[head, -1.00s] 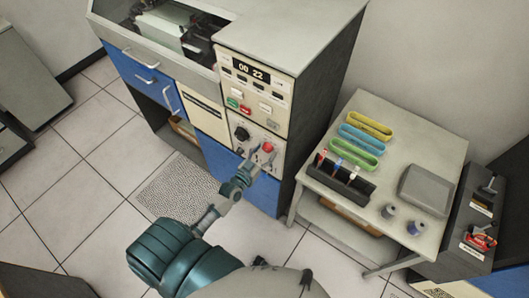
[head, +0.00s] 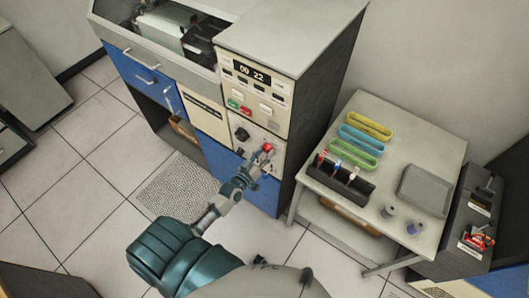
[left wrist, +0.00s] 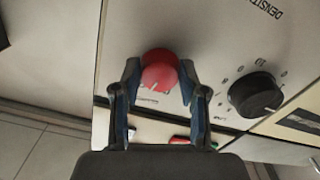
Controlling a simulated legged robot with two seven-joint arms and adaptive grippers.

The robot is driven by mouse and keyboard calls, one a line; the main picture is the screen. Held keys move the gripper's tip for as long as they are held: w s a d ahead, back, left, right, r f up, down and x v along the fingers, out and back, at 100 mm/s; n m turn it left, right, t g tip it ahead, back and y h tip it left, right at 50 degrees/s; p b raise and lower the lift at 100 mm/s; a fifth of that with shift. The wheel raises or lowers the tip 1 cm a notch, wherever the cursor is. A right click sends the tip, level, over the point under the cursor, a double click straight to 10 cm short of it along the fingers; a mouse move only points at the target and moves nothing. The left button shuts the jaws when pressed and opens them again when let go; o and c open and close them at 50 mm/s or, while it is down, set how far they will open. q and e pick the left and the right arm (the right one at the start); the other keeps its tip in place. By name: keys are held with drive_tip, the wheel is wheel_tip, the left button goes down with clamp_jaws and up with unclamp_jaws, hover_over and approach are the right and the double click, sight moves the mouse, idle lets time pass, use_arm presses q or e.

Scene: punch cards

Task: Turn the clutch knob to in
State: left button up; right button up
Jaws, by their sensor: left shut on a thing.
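The red clutch knob (head: 267,147) sits on the lower right of the cream control panel (head: 262,135) on the machine's front. In the left wrist view the red knob (left wrist: 159,72) lies between the two fingers, with white marks on its face. My left gripper (head: 261,157) reaches the panel from below and is shut on the knob. Its fingers also show on either side of the knob in the left wrist view (left wrist: 159,82). The lettering beside the knob is too small or hidden to read. My right gripper is not in view.
A black density dial (left wrist: 254,95) sits close beside the red knob. A side table (head: 440,150) to the right holds coloured trays, a black rack (head: 340,181) and spools. The tiled floor left of the machine is clear.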

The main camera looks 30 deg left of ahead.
use_arm(q)
drive_tip(key=n, duration=0.4)
drive_tip(key=shift+r+n+p, duration=0.1)
drive_tip(key=shift+n+p, duration=0.2)
drive_tip(key=shift+p, duration=0.05)
drive_tip(key=shift+n, duration=1.7)
drive_tip(key=o, duration=1.1)
drive_tip(key=shift+o, duration=0.2)
drive_tip(key=shift+a, duration=0.1)
drive_tip(key=s+a, duration=0.1)
drive_tip(key=s, duration=1)
drive_tip(key=shift+s, duration=0.4)
